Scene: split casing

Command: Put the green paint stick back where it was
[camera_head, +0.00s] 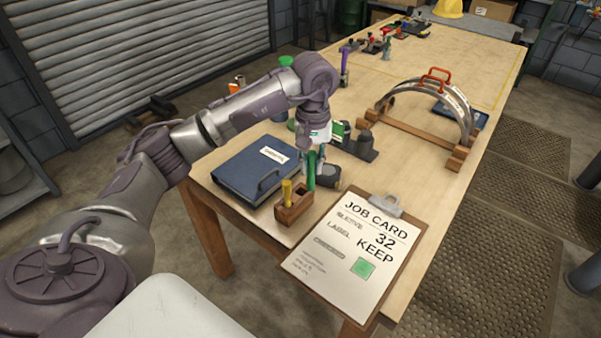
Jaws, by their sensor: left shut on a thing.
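My left gripper (315,158) points down over the near part of the table and is shut on the green paint stick (311,172). The stick is upright. Its lower end is at the back right end of a small wooden holder (293,211); I cannot tell whether it is in a hole or just above one. A yellow stick (287,192) stands upright in the holder's left part. My right gripper is not in view.
A dark blue binder (243,171) lies left of the holder. A clipboard with a job card (350,255) showing a green square lies to the right. Behind stand a dark clamp-like tool (362,145) and a metal arch on a wooden cradle (412,135).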

